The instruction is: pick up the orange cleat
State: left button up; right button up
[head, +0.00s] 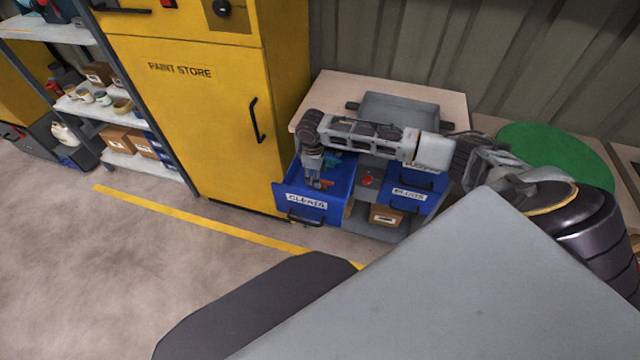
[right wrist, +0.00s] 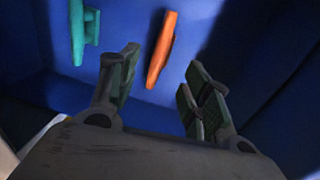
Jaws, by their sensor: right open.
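The orange cleat (right wrist: 161,50) lies in a blue drawer (head: 288,196) labelled for cleats. In the right wrist view it stands out against the blue drawer floor, beyond and between my fingertips; no contact is visible. In the head view a small orange bit of it (head: 327,184) shows beside my fingers. My right gripper (right wrist: 164,68) is open and empty, with its fingers apart. In the head view my right gripper (head: 316,178) reaches down into the pulled-out drawer. My left gripper is not in view.
A teal cleat (right wrist: 80,32) lies left of the orange one. The drawer walls are close around my gripper. A second blue drawer (head: 409,197), a grey tray (head: 400,110) on the bench and a yellow paint cabinet (head: 205,110) stand nearby.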

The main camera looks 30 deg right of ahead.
jog(key=shift+f, duration=0.1)
dwell(0.3)
jog(key=shift+f, duration=0.45)
jog(key=shift+d+f+b, duration=0.1)
jog(key=shift+f+b, duration=0.2)
jog(key=shift+f, duration=0.05)
jog(key=shift+w+d+f, duration=0.1)
jog(key=shift+f, duration=0.55)
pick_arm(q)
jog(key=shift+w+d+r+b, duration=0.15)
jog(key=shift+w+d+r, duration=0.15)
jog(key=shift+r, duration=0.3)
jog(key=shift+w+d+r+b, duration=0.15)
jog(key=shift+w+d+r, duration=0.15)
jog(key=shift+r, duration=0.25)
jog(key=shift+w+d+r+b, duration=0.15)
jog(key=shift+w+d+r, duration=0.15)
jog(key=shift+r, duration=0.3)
pick_arm(e)
jog(key=shift+f, duration=1.05)
grip_shut()
jog(key=shift+r, duration=0.15)
